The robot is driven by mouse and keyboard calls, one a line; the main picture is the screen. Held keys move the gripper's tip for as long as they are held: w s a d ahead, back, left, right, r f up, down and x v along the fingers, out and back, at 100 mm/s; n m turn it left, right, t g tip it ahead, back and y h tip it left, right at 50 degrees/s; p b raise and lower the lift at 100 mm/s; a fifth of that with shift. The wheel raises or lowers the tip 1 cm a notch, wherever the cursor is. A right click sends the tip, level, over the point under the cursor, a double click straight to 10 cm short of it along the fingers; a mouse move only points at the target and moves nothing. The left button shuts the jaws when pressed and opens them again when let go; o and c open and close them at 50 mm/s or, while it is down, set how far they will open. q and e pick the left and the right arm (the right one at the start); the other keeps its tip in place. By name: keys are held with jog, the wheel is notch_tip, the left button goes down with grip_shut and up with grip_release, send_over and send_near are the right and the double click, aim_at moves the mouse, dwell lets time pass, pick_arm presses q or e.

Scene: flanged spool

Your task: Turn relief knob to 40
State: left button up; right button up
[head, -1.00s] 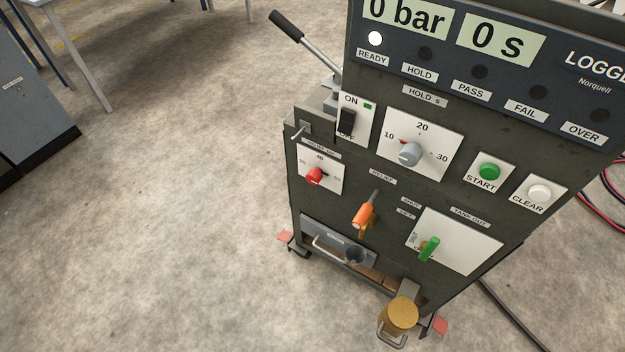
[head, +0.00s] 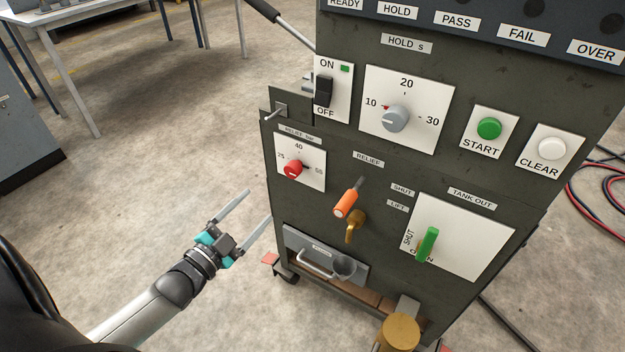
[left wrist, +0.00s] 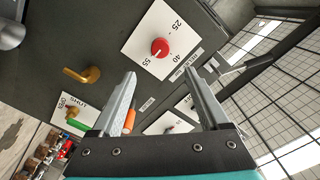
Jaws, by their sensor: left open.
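The red relief knob (head: 293,169) sits on a white dial plate marked 25, 40 and 55, at the left of the dark panel front. It also shows in the left wrist view (left wrist: 159,47), beyond the fingertips. Its pointer is too small to read surely, but it seems turned towards the 55 side. My left gripper (head: 258,207) is open and empty, below and left of the dial in the head view, apart from the panel. Its two fingers also show in the left wrist view (left wrist: 159,72). My right gripper is out of view.
An orange lever (head: 346,203) and a brass spout (head: 355,226) stick out right of and below the dial. A metal tray with a handle (head: 318,262) is lower down.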

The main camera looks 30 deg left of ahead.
aim_at(289, 173)
pick_arm(q)
jog(key=w+b, duration=0.1)
jog(key=w, duration=0.3)
jog(key=w+b, duration=0.2)
jog(key=w, duration=0.2)
jog(key=w+b, duration=0.1)
jog(key=w, duration=0.3)
jog(key=shift+w+d+f+b, duration=0.1)
jog(key=shift+w+d+b, duration=0.4)
jog(key=shift+w+b, duration=0.3)
jog(key=shift+w, duration=0.65)
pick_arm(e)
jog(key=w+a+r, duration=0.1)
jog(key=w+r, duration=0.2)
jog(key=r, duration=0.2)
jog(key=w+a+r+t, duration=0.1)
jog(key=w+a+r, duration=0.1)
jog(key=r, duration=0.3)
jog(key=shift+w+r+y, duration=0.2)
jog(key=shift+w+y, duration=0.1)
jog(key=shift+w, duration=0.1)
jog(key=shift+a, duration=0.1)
pick_arm(q)
jog(key=shift+c, duration=0.2)
grip_shut()
